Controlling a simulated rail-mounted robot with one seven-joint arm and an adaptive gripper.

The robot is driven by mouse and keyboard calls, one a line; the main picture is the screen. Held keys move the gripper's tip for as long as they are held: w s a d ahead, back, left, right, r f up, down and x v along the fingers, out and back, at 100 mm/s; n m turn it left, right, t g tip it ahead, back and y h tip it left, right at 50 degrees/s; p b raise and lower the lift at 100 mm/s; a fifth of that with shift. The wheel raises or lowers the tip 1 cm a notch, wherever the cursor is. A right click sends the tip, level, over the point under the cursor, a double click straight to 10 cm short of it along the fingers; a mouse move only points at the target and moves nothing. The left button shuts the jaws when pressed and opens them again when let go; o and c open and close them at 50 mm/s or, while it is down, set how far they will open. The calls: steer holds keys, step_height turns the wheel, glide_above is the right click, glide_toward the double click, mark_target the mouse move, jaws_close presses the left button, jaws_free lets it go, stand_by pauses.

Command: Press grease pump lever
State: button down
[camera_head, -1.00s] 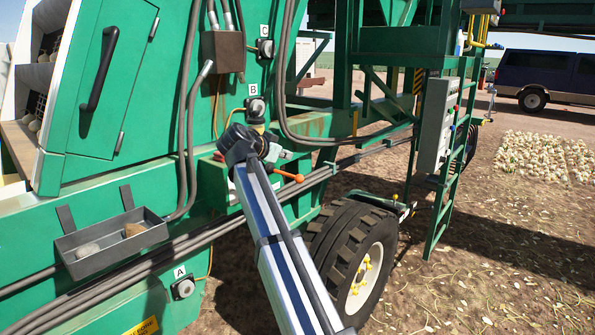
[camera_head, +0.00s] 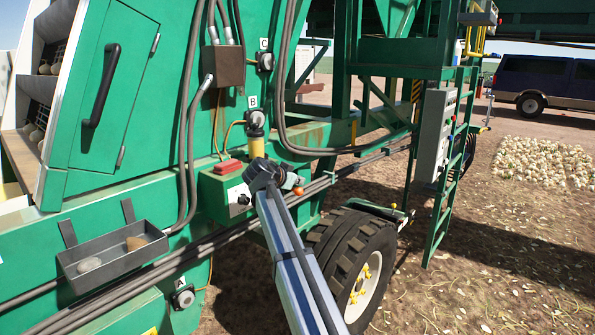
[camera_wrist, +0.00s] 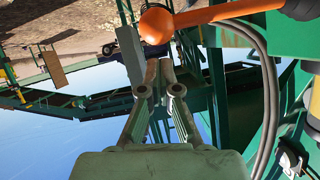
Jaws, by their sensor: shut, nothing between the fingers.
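The grease pump lever shows in the head view as a small orange knob (camera_head: 298,191) just beyond my gripper (camera_head: 289,180); most of its rod is hidden by my wrist. In the wrist view, the orange lever (camera_wrist: 225,13) runs in from the upper right and ends in a round ball (camera_wrist: 156,25). The ball is just ahead of the fingertips of my gripper (camera_wrist: 162,66). The fingers are shut and empty; I cannot tell whether they touch the ball. A yellow cylinder (camera_head: 256,144), seemingly the pump's reservoir, stands behind my wrist.
A green box (camera_head: 222,188) with a red block (camera_head: 230,166) on it is left of my wrist. Pipes (camera_head: 340,172) run along the green machine. A grey tray (camera_head: 115,262) hangs at left. A tyre (camera_head: 350,245) and a ladder (camera_head: 447,185) are at right.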

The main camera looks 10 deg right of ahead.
steer(key=shift+a+f, duration=0.1)
steer(key=shift+f, duration=0.45)
steer(key=shift+f, duration=0.15)
